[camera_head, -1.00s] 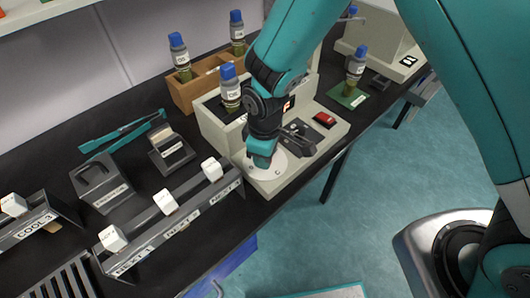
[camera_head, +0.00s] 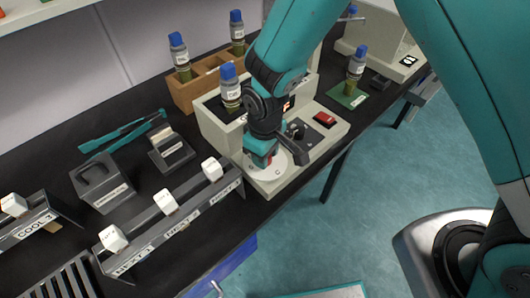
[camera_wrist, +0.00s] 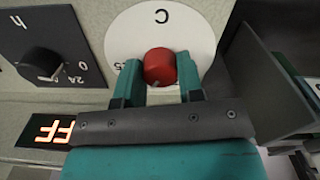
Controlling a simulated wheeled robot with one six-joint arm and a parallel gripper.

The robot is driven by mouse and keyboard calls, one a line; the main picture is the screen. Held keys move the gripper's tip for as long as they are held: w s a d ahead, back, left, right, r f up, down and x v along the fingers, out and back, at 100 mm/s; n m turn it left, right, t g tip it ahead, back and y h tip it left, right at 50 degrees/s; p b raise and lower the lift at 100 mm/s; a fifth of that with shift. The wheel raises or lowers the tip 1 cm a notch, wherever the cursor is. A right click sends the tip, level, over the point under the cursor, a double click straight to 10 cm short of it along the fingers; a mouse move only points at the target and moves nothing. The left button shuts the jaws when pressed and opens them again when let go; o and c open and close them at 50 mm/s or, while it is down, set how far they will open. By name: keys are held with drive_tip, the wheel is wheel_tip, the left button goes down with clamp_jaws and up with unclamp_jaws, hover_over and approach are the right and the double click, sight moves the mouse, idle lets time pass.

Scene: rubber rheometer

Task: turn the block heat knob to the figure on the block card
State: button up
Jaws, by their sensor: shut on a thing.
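The red block heat knob (camera_wrist: 158,66) sits on a white round dial (camera_wrist: 190,30), where an upside-down letter C shows in the wrist view. My gripper (camera_wrist: 160,82) has one teal finger on each side of the knob and is shut on it. In the head view my gripper (camera_head: 265,160) points down at the dial (camera_head: 284,174) on the front of the pale machine (camera_head: 325,143). The pointer on the knob and most of the dial figures are hidden or too small to read. I cannot make out the block card's figure.
A black knob (camera_wrist: 42,64) on a dark plate is beside the dial. A lit display (camera_wrist: 55,131) reads FF, partly hidden. A red switch (camera_head: 325,118) is on the machine. A blue-capped bottle (camera_head: 230,88) stands on it. A rack with white blocks (camera_head: 165,201) stands close by.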

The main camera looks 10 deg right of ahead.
drive_tip(key=o, duration=0.9)
wheel_tip(320, 180, up, 18)
drive_tip(key=shift+f+b, duration=0.25)
drive_tip(key=shift+b, duration=0.2)
drive_tip(key=s+d+r+y, duration=0.1)
drive_tip(key=s+d+r, duration=0.1)
drive_tip(key=s, duration=0.3)
drive_tip(key=s+d+r+m+y, duration=0.1)
drive_tip(key=s+d+r, duration=0.2)
drive_tip(key=s, duration=0.2)
drive_tip(key=s+d+r+m+y, duration=0.1)
drive_tip(key=s+d+r+y, duration=0.1)
drive_tip(key=s, duration=0.4)
drive_tip(key=shift+s+d+r, duration=0.1)
drive_tip(key=shift+d+r, duration=0.45)
drive_tip(key=shift+d, duration=0.3)
